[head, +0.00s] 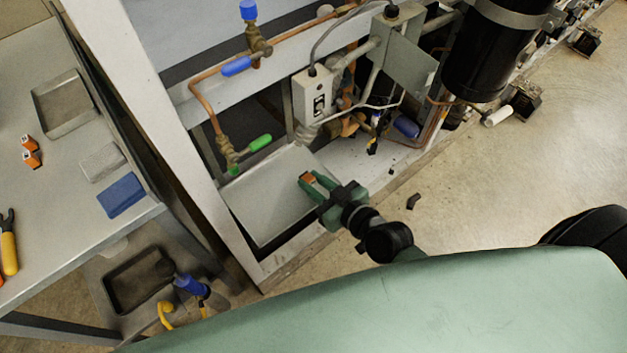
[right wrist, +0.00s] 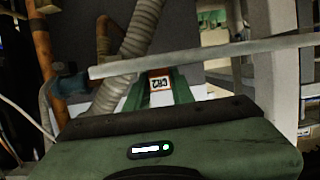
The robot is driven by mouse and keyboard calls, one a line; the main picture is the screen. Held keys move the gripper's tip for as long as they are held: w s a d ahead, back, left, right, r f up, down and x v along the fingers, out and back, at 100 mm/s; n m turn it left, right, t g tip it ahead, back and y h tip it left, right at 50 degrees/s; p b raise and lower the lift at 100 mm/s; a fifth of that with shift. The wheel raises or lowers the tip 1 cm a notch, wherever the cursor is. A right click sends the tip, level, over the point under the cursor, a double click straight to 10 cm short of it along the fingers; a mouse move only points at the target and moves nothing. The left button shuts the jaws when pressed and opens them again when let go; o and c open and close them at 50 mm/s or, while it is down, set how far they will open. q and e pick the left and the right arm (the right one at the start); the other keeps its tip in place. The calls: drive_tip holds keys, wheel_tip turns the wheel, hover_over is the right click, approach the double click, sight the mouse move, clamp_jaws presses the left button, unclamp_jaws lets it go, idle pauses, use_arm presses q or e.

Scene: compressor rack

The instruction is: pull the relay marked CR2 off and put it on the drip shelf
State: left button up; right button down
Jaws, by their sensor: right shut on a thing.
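My right gripper (head: 309,181) is shut on a small orange relay (head: 307,177). In the right wrist view the relay (right wrist: 159,83) sits between the green fingers, its white label facing the camera; the dark letters look upside down and seem to read CR2. The drip shelf (head: 262,208) is the flat pale grey plate low in the rack. The gripper and relay are over its right part in the head view. Whether the relay touches the shelf cannot be told. My left gripper is not in view.
White rack posts (head: 150,125) and copper pipes with a green-handled valve (head: 260,143) border the shelf. A grey switch box (head: 315,97) stands behind. The shelf's left part is bare.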

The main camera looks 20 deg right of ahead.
drive_tip(key=shift+f, duration=0.25)
idle(0.4)
drive_tip(key=c, duration=1.1)
unclamp_jaws()
